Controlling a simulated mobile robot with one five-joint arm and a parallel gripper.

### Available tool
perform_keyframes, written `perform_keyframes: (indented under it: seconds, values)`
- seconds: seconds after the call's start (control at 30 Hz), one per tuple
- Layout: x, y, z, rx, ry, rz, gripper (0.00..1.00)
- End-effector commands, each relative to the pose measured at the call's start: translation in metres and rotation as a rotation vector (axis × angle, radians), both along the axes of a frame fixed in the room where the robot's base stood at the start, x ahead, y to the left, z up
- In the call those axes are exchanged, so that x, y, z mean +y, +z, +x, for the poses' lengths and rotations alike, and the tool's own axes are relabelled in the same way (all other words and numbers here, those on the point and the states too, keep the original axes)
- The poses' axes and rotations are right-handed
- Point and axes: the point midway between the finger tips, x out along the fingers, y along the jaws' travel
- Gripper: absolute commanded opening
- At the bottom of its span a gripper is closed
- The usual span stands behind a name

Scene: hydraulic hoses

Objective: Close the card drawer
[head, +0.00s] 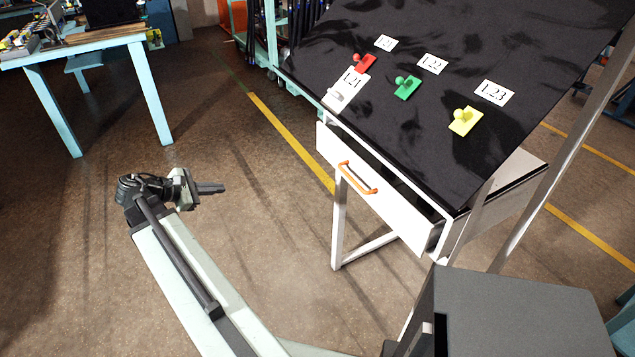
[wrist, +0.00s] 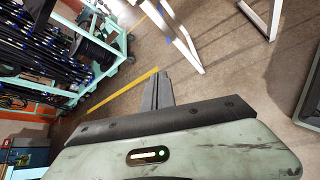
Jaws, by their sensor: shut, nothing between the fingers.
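The card drawer (head: 395,205) is under the black sloping board in the head view. Its white front has an orange handle (head: 357,177). The front stands out from the frame, with a dark gap behind its top edge, so the drawer is partly open. My gripper (head: 220,188) is left of the drawer, clear of it, over open floor. Its fingers are together and empty, pointing right toward the drawer side. The closed fingers also show in the wrist view (wrist: 163,76). The drawer front and handle cannot be made out in the wrist view.
The black board (head: 450,60) carries red, green (head: 407,88) and yellow (head: 466,121) knobbed pieces and number cards. White frame legs (head: 340,220) stand below the drawer. A light-blue workbench (head: 100,40) is at the left. A hose rack (wrist: 60,50) is in the wrist view. Floor between gripper and drawer is clear.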

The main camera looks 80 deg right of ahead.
Motion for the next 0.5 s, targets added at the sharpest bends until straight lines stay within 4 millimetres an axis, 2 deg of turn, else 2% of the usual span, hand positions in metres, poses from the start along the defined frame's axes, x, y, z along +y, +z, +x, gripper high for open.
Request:
perform_keyframes:
  seconds: [0.03, 0.1, 0.2, 0.33, 0.5]
  values:
    - [-0.042, -0.024, -0.037, 0.147, -0.019, -0.041, 0.0]
    - [-0.08, -0.013, -0.082, 0.354, -0.043, -0.072, 0.0]
    - [-0.112, 0.004, -0.128, 0.577, -0.083, -0.08, 0.0]
    - [-0.127, 0.021, -0.156, 0.725, -0.116, -0.07, 0.0]
    - [-0.129, 0.029, -0.161, 0.751, -0.12, -0.069, 0.0]
